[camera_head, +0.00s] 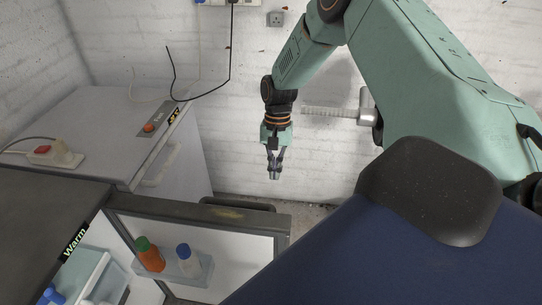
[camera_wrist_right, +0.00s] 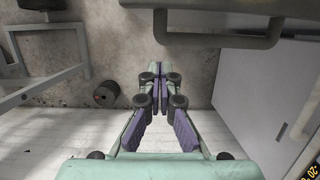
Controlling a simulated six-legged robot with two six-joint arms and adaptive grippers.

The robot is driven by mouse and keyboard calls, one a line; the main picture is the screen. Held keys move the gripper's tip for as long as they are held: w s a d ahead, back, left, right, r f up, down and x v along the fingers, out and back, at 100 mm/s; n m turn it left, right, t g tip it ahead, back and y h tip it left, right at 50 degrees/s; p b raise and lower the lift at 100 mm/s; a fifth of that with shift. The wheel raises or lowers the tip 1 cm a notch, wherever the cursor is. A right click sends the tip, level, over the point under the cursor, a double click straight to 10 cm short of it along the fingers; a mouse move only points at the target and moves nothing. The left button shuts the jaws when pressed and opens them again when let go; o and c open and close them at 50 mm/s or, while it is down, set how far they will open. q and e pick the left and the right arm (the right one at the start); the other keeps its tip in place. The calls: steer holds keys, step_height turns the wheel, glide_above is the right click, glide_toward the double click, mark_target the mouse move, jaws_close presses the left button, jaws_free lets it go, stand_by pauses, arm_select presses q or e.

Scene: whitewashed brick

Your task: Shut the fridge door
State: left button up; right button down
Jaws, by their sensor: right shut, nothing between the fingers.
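The fridge (camera_head: 45,215) stands at the lower left with a dark top and a "Warm" label. Its door (camera_head: 245,217) stands open, with a dark frame and a white inner side. An orange bottle with a green cap (camera_head: 150,256) and a white bottle with a blue cap (camera_head: 186,260) stand in the door shelf. My right gripper (camera_head: 274,174) points down beyond the door's top edge, near its free end, apparently apart from it. In the right wrist view the gripper (camera_wrist_right: 160,72) is shut and empty. My left gripper is out of view.
A white freezer (camera_head: 105,125) with a handle (camera_head: 160,165) stands behind the fridge against the brick wall. In the wrist view a metal frame (camera_wrist_right: 45,85) and a dark cylinder (camera_wrist_right: 106,94) are at the left.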

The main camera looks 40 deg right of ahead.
mark_target(273, 208)
steer(key=x, duration=0.8)
steer(key=shift+s+a+r+b, duration=0.1)
steer(key=shift+s+a+b, duration=0.15)
steer(key=shift+b, duration=0.15)
steer(key=shift+s+a+r+p, duration=0.2)
steer(key=shift+s+a+p, duration=0.25)
steer(key=shift+s+a, duration=0.55)
steer(key=shift+a, duration=0.4)
steer(key=shift+d+f, duration=0.1)
steer(key=shift+d, duration=0.05)
